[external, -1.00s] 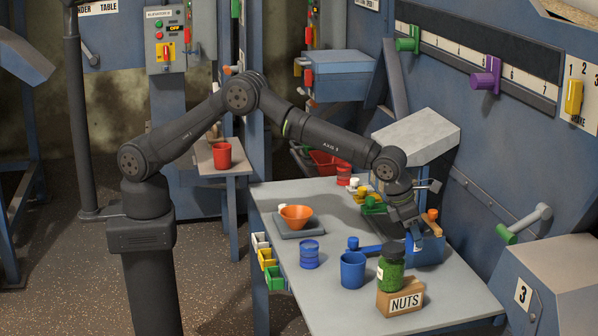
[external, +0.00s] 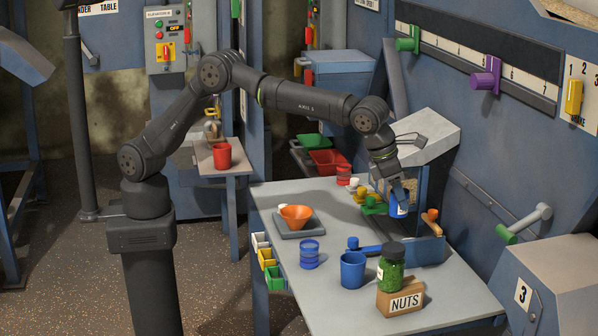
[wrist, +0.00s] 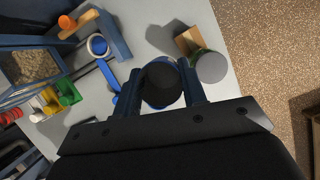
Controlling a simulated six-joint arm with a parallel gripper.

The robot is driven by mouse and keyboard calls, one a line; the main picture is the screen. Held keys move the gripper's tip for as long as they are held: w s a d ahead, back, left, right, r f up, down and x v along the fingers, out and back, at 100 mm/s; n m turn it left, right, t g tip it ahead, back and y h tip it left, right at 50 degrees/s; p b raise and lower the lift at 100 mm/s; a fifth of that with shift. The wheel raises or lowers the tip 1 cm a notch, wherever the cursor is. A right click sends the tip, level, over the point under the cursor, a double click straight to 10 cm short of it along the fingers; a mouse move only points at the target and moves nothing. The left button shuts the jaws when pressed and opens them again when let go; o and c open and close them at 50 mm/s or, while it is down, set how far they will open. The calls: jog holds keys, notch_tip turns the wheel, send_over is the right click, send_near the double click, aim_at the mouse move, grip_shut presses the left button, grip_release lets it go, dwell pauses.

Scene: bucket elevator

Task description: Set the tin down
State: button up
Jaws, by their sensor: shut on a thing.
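My gripper (external: 398,192) is shut on a blue tin (external: 399,208) with a pale label. It holds the tin in the air above the far end of the blue tray (external: 425,250) on the table. In the wrist view, the two fingers of my gripper (wrist: 160,88) flank the tin's dark round end (wrist: 162,80). The tin's underside and the exact gap below it are hidden.
A blue striped can (external: 309,254) and an orange bowl (external: 295,215) are on the left. The table's left-front area is clear.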

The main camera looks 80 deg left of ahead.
jog(key=s+d+m, duration=0.1)
jog(key=s+d, duration=0.2)
jog(key=s, duration=1)
jog(key=s+d+m, duration=0.1)
jog(key=s+d, duration=0.3)
jog(key=s, duration=0.9)
notch_tip(320, 180, down, 11)
jog(key=shift+h, duration=0.3)
jog(key=w+f, duration=0.2)
jog(key=w, duration=0.1)
jog(key=w+a+f, duration=0.1)
jog(key=w+f, duration=0.2)
jog(key=w, duration=0.1)
jog(key=w+a+f, duration=0.1)
jog(key=w+f, duration=0.1)
jog(key=w, duration=0.2)
jog(key=shift+w+f, duration=0.25)
jog(key=shift+f, duration=1.9)
jog(key=shift+f, duration=0.2)
jog(key=o, duration=0.9)
jog(key=shift+o, duration=0.2)
